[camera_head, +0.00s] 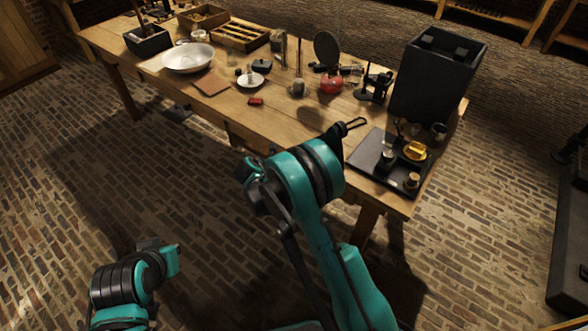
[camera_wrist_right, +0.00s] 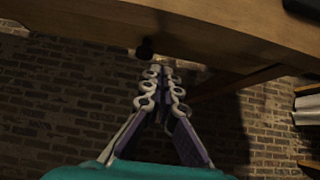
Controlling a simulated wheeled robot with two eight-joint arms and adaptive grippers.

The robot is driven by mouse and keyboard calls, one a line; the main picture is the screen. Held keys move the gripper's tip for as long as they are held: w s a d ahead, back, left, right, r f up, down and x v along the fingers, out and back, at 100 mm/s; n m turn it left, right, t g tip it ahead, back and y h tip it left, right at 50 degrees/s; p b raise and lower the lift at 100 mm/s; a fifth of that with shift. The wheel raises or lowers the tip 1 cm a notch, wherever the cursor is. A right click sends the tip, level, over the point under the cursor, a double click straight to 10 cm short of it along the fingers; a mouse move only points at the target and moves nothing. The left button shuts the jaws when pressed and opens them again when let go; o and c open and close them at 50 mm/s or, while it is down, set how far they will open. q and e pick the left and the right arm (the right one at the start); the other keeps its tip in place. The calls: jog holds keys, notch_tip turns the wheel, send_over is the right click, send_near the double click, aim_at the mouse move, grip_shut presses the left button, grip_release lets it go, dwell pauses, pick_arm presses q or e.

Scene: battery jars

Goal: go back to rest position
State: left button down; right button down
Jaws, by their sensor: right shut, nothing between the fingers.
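My right gripper (camera_head: 352,125) is at the front edge of the wooden table (camera_head: 285,115) in the head view, left of the black tray. In the right wrist view its two fingers (camera_wrist_right: 161,72) come together at the tips, with nothing between them. The table's edge (camera_wrist_right: 200,32) runs across the top of that view, just beyond the fingertips. My left arm shows low at the left of the head view, over the brick floor and away from the table. Its gripper does not show.
A black tray (camera_head: 362,157) with small cups and a yellow item lies at the table's right front corner. A tall black box (camera_head: 437,80) stands behind it. A white bowl (camera_head: 188,58), a red pot (camera_head: 331,84) and wooden boxes stand farther back. The brick floor (camera_head: 200,215) in front is open.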

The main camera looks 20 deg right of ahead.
jog(key=p+v, duration=0.1)
jog(key=v, duration=0.3)
jog(key=shift+a+r, duration=0.1)
jog(key=s+d+r+m+y, duration=0.4)
jog(key=s+r+m, duration=0.85)
jog(key=r, duration=0.35)
jog(key=s+r+m+t+y, duration=0.1)
jog(key=s+r+m+y, duration=0.1)
jog(key=s+m, duration=1.1)
jog(key=s+y, duration=0.1)
jog(key=s, duration=0.2)
jog(key=shift+s+t, duration=0.3)
jog(key=shift+s, duration=0.1)
jog(key=shift+r, duration=0.1)
